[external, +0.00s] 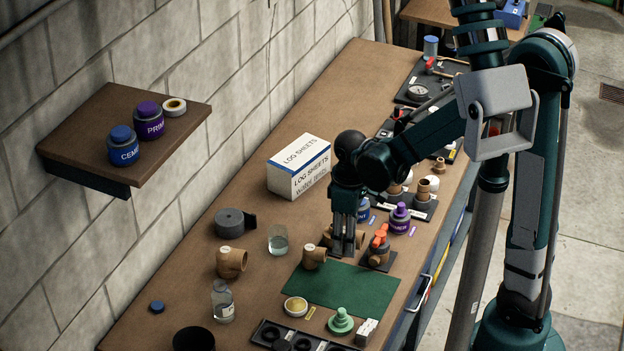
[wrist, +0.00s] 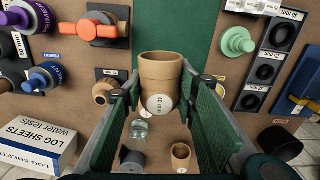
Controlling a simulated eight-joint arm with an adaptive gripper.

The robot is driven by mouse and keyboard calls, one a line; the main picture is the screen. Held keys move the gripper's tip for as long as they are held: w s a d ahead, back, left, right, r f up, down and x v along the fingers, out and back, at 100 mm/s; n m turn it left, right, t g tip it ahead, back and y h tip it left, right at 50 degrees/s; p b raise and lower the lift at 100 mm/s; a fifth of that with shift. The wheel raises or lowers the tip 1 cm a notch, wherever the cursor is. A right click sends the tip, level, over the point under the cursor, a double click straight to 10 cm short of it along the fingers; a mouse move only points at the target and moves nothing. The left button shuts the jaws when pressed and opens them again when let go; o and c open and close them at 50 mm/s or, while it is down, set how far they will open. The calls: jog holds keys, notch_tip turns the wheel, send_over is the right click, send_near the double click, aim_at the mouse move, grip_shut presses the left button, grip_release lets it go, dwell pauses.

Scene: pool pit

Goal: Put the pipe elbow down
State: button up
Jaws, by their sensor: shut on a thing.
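The tan pipe elbow (wrist: 161,75), with a round white "40 mm" label, sits between the green-padded fingers of my gripper (wrist: 160,95). My gripper is shut on it. In the external view my gripper (external: 346,248) points down at the back edge of the green mat (external: 340,288), and its fingers hide much of what is between them. A tan elbow (external: 313,257) shows at the mat's corner beside the fingers; I cannot tell whether it is the held one. Whether the held elbow touches the bench cannot be told.
An orange-handled valve (external: 379,244) stands close right of my gripper. A glass jar (external: 278,239), another tan elbow (external: 231,262) and a grey roll (external: 230,222) lie toward the wall. The log-sheets box (external: 299,168) is behind. The mat's middle is bare; a green fitting (external: 341,321) is in front.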

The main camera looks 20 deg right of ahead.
jog(key=w+a+r+p, duration=0.1)
jog(key=w+r+p, duration=0.15)
jog(key=w, duration=0.95)
jog(key=w+a+r+p, duration=0.1)
jog(key=w+r, duration=0.3)
jog(key=w, duration=0.9)
notch_tip(320, 180, up, 3)
jog(key=m+p, duration=0.1)
jog(key=p, duration=0.2)
send_over(298, 152)
jog(key=shift+w+r, duration=0.1)
jog(key=shift+r, duration=0.1)
jog(key=shift+f, duration=0.1)
jog(key=shift+f, duration=3.05)
jog(key=shift+f, duration=1.85)
jog(key=shift+f, duration=0.2)
